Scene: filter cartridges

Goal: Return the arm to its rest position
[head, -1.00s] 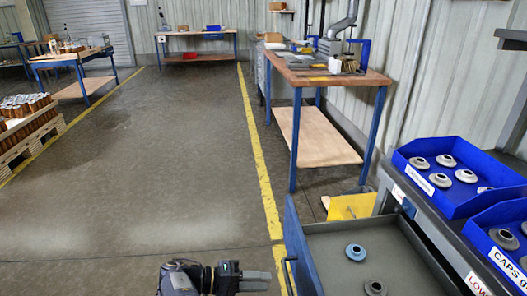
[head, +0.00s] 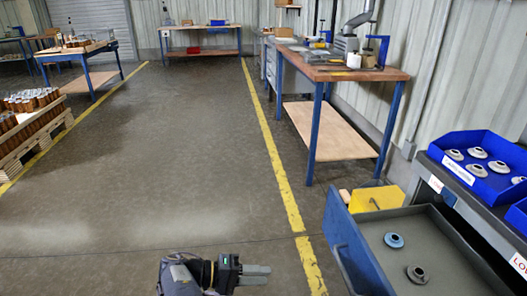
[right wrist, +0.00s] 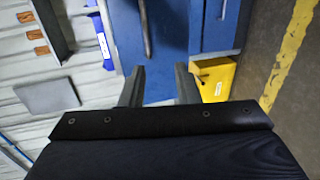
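My right gripper (head: 256,275) is low in the middle of the head view, over the floor and left of the open drawer. In the right wrist view its two fingers (right wrist: 160,85) stand apart with nothing between them, so it is open and empty. My left gripper is not in view.
An open blue-fronted drawer (head: 455,245) at lower right holds a blue ring-like part (head: 393,240) and a grey one (head: 416,272). A yellow box (head: 377,198) is behind it. A blue bin (head: 460,143) holds several grey caps. A workbench (head: 340,73) stands beyond.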

